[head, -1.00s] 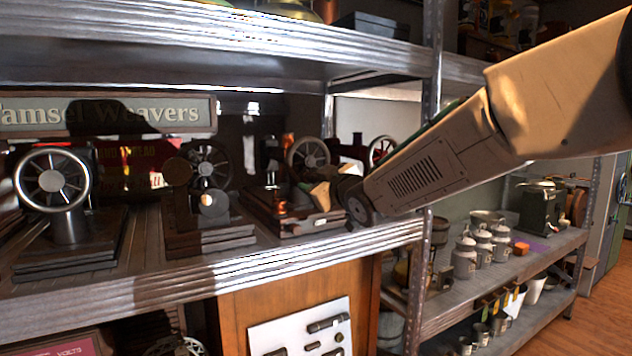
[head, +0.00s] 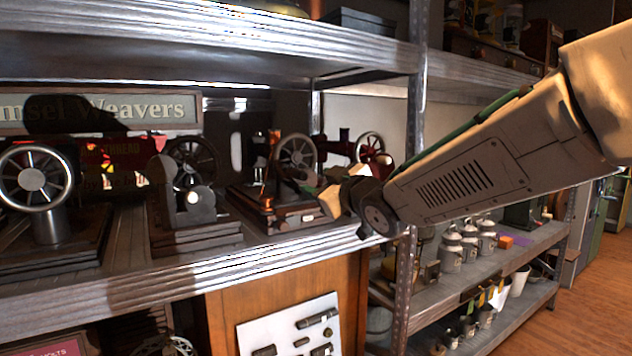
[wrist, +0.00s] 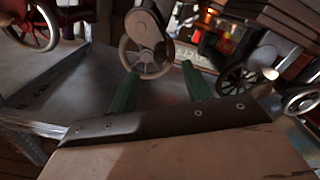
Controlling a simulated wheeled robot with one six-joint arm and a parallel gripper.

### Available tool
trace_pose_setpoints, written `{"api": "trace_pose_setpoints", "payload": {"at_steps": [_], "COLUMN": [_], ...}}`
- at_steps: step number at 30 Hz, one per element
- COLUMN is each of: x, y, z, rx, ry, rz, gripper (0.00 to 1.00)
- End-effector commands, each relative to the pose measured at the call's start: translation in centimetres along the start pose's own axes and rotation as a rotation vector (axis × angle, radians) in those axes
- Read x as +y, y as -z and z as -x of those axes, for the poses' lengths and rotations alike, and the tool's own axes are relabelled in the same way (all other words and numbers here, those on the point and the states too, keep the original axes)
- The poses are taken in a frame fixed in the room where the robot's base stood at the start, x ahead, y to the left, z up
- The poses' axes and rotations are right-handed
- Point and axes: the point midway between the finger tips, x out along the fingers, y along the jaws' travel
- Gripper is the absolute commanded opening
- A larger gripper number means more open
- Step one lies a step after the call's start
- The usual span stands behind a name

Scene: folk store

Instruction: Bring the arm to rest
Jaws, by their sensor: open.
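My gripper (wrist: 160,88) shows in the wrist view as two green fingers set well apart, open, with nothing between their tips. A small machine with a grey spoked wheel (wrist: 146,55) stands just beyond the fingertips. In the head view my arm reaches in from the right to the front of the metal shelf (head: 190,275). Its wrist is near the right end of that shelf, in front of a model engine with a spoked wheel (head: 296,157). The fingers are mostly hidden behind the wrist there.
Several model machines stand along the shelf, including one with a large wheel (head: 34,178) at the left. A metal upright (head: 408,130) rises close to my arm. A lower shelf unit with several white canisters (head: 470,243) is at the right. Wooden floor (head: 590,300) is clear.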

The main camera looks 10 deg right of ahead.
Motion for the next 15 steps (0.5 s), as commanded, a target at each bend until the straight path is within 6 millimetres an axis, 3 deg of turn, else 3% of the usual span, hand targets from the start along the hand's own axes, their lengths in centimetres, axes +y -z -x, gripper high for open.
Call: {"api": "trace_pose_setpoints", "payload": {"at_steps": [5,15], "x": [0.02,-0.03], "y": [0.02,-0.15], "z": [0.95,1.02], "rx": [0.0,-0.007], "ry": [0.0,0.001], "rz": [0.001,-0.001], "gripper": [0.49,0.49]}}
